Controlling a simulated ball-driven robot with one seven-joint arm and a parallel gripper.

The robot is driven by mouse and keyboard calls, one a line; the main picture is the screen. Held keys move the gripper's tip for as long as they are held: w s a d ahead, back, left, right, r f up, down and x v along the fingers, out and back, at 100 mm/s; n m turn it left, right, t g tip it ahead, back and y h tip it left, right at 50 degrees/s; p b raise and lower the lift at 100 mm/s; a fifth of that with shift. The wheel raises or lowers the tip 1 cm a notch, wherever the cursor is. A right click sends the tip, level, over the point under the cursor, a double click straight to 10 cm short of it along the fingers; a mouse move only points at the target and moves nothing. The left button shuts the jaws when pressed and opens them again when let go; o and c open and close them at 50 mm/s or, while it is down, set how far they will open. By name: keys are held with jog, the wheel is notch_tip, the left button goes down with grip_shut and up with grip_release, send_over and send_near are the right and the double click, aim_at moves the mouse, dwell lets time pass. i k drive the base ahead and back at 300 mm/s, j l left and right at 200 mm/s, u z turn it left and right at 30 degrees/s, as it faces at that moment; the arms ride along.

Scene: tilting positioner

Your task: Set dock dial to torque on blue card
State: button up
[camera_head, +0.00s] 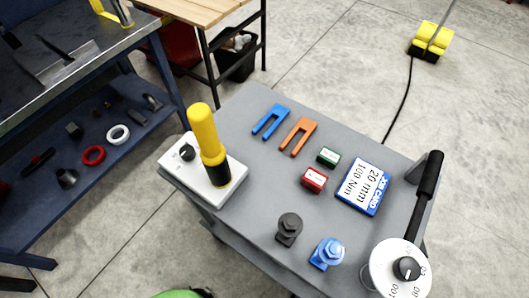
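The blue-edged job card (363,187) lies on the grey cart top at right and reads "20 mm" and "100 Nm". A round white dial (385,263) with a black knob (406,268) is at the cart's lower right corner. Numbers run around its rim; "100" shows near the bottom, and the knob's exact setting is too small to tell. A white box (222,194) at the cart's left holds an upright yellow and black tool (206,135) and has a smaller black knob (187,152). I cannot tell for sure which is the dock dial. My gripper is not in view.
On the cart lie blue (270,121) and orange (298,136) forks, green (328,157) and red (313,179) blocks, and black (289,228) and blue (327,253) fittings. A black handle (425,190) rises at right. A blue workbench (85,150) stands left; a cable (401,105) crosses the floor.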

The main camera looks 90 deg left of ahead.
aim_at(187, 153)
jog(key=k+l+u, duration=0.15)
jog(key=u, duration=0.2)
jog(key=k+l+u, duration=0.1)
jog(key=k+u, duration=0.25)
jog(key=k+l+u, duration=0.1)
jog(key=u, duration=1.15)
